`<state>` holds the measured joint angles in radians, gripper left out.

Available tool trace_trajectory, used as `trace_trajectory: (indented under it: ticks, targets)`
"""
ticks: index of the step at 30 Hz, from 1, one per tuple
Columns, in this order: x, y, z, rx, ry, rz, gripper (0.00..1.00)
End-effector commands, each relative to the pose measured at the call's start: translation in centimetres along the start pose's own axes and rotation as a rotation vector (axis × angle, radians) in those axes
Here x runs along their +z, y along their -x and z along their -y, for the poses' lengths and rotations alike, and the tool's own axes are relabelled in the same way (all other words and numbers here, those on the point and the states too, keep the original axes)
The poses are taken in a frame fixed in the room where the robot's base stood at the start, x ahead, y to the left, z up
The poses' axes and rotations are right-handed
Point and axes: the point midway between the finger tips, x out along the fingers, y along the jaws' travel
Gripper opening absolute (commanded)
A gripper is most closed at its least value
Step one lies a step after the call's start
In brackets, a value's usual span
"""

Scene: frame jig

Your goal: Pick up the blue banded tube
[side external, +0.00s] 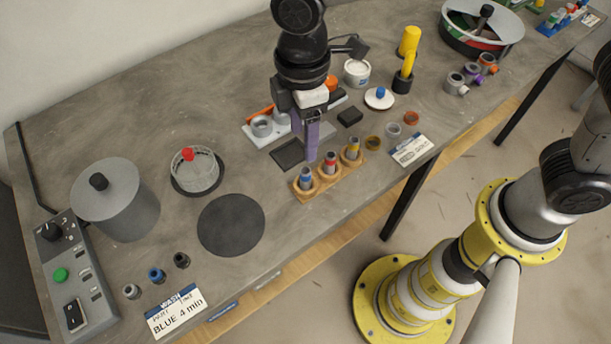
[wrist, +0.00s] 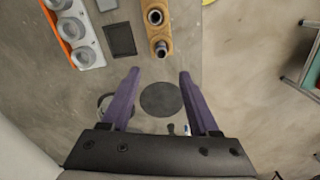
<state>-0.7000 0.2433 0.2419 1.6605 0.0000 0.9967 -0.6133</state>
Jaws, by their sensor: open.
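The blue banded tube (side external: 306,176) stands upright at the left end of a wooden rack (side external: 330,180) in the side view. A red banded tube (side external: 330,160) and a yellow banded tube (side external: 352,146) stand beside it. My gripper (side external: 313,157) has purple fingers pointing down, above and behind the rack in that view. In the wrist view, my gripper (wrist: 160,72) is open and empty, its fingers wide apart. The rack end with a tube (wrist: 160,48), likely the blue one, lies just beyond the fingertips. Its band colour does not show there.
A dark square pad (side external: 288,154) and a white tray with rings (side external: 262,127) lie behind the rack. A black round mat (side external: 231,225) lies left of it. Coloured rings and a label card (side external: 411,150) lie to the right. A grey pot (side external: 118,200) stands far left.

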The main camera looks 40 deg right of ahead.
Motion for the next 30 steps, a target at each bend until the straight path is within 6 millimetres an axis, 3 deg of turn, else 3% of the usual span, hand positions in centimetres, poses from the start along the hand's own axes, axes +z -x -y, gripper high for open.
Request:
trace_trajectory:
  ticks: [3,9,17,24,30]
  targets:
    - [0.1,-2.5,0.0,-0.003,-0.002,0.004,0.61]
    - [0.1,-5.5,0.0,-0.001,-0.003,0.002,0.61]
    - [0.2,-7.4,0.1,-0.002,-0.003,0.003,0.61]
    - [0.4,-10.7,0.2,-0.001,-0.003,0.002,0.61]
    - [0.3,-11.6,0.2,0.0,-0.003,-0.001,0.61]
